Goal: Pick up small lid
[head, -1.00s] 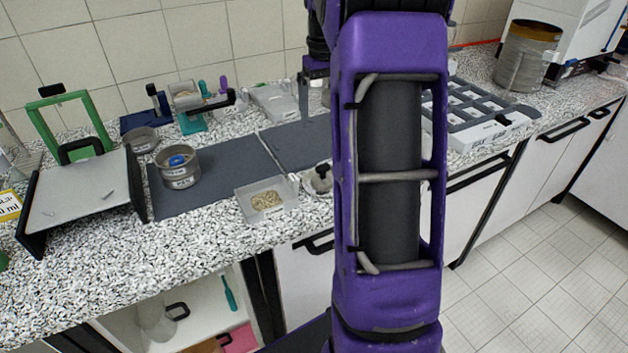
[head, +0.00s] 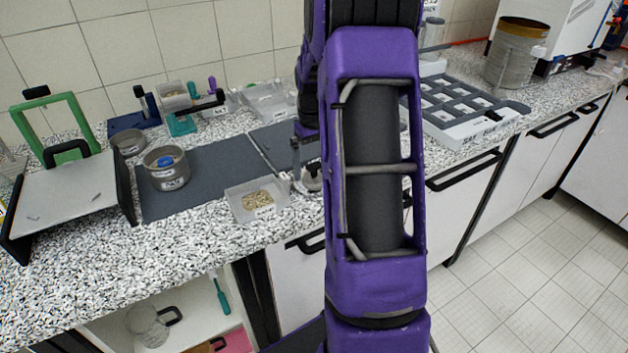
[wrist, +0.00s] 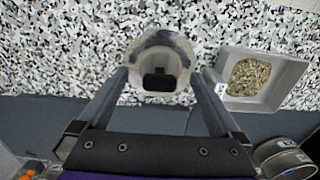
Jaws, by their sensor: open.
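The small lid (wrist: 146,49) is a round, pale metallic disc with a black knob in the wrist view. In the head view the lid (head: 314,181) lies near the counter's front, partly hidden by my arm. My gripper (wrist: 159,76) is open, its two fingers reaching over the lid with the knob between them. I cannot tell whether the fingers touch it. In the head view my gripper (head: 298,172) is low over the lid.
A clear tray of grains (head: 257,199) stands close by, left of the lid in the head view. A round sieve (head: 168,168) with a blue item inside stands on the dark mat (head: 215,172). A compartment tray (head: 478,128) is to the right.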

